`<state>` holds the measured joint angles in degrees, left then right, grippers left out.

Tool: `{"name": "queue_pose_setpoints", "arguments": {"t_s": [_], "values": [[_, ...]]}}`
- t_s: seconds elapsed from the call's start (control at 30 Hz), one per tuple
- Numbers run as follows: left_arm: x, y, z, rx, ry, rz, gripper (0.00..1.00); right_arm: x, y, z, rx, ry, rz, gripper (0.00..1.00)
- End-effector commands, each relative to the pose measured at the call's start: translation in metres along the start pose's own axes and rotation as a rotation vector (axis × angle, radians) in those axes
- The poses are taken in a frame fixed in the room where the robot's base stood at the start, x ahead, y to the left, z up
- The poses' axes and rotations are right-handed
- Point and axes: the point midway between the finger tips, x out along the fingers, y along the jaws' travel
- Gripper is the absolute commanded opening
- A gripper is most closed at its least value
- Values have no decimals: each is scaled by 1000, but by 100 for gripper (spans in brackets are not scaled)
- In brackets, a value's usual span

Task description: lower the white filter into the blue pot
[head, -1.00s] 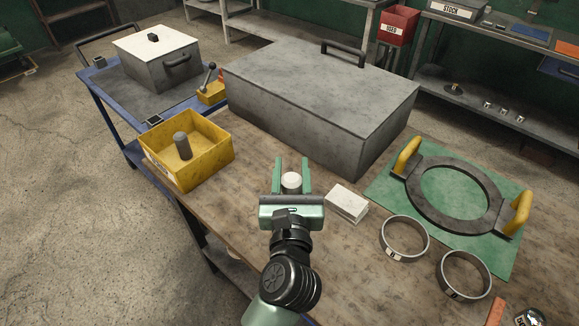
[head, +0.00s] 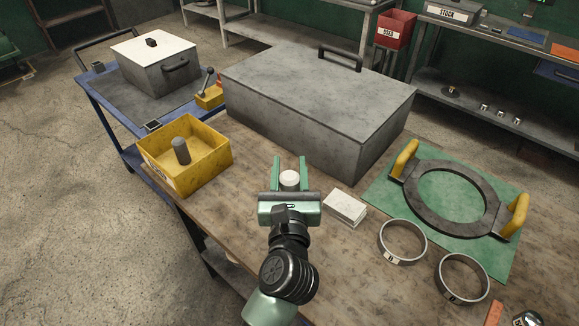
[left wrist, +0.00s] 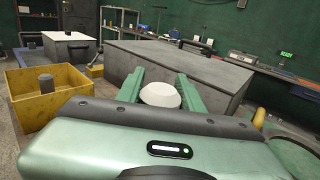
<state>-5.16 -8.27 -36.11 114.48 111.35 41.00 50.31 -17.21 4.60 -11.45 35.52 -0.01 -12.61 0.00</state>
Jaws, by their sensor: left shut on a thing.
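My left gripper (head: 289,164) is over the wooden bench in front of the large grey box. Its green fingers are shut on a small white round thing (head: 289,178). This looks like the white filter, and it also shows between the fingers in the left wrist view (left wrist: 160,95). Its underside is hidden, and its height over the bench is hard to tell. I see no blue pot in either view. My right gripper is not in view.
The grey lidded box (head: 320,100) stands just beyond the gripper. A yellow bin (head: 212,160) with a grey cylinder (head: 181,150) is at left. A white stack (head: 345,207), two metal rings (head: 402,258) and a yellow-handled ring (head: 415,205) on a green mat (head: 375,193) lie right.

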Motion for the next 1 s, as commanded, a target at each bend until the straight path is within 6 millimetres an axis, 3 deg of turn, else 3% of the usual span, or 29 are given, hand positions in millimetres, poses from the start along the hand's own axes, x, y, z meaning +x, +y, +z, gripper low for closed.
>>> {"name": "queue_pose_setpoints", "arguments": {"t_s": [1.0], "values": [[0,0,-46,0,0,0,0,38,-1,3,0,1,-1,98]]}}
